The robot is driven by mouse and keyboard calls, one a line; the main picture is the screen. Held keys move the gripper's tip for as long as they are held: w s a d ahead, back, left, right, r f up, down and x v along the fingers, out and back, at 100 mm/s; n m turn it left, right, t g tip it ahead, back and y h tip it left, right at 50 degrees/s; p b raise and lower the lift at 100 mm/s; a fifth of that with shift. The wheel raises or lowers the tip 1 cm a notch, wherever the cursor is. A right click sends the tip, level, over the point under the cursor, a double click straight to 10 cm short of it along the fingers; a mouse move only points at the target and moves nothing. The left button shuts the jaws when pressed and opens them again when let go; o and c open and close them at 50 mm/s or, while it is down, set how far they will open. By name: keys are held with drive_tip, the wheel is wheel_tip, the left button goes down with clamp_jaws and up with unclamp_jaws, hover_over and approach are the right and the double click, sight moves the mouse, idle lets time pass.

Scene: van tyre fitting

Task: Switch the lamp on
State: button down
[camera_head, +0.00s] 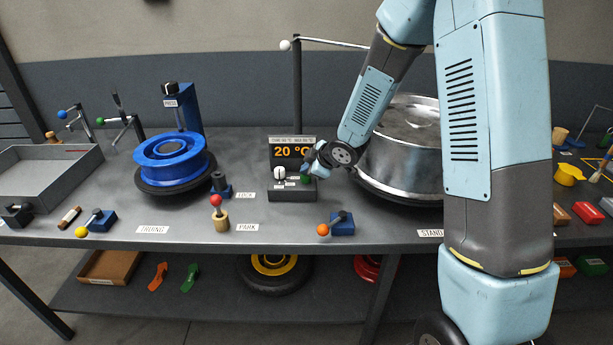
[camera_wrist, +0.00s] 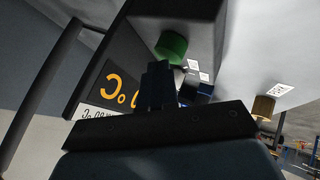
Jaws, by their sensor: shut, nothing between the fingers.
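I cannot make out a thing that is plainly a lamp. A dark control box (camera_head: 292,190) on the bench carries a display (camera_head: 293,151) reading 20 °C, a white knob (camera_head: 280,173) and a green button (camera_head: 305,179). My gripper (camera_head: 314,168) is at the box's right side, close to the green button and partly hiding it. In the wrist view the shut, empty fingers (camera_wrist: 158,78) point toward the green button (camera_wrist: 171,47), just beyond their tips. The display (camera_wrist: 118,92) shows upside down there. I cannot tell whether fingers and button touch.
A post (camera_head: 297,85) with a white-balled rod rises behind the box. A large metal drum (camera_head: 405,150) stands close on the right. A blue wheel (camera_head: 170,160) is left. Small levers, including a red-balled one (camera_head: 216,200) and an orange-balled one (camera_head: 323,230), stand in front.

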sight(308, 177)
drive_tip(key=shift+f, duration=0.4)
idle(0.5)
drive_tip(key=shift+r, duration=0.85)
drive_tip(key=shift+r, duration=0.1)
drive_tip(key=shift+r, duration=2.9)
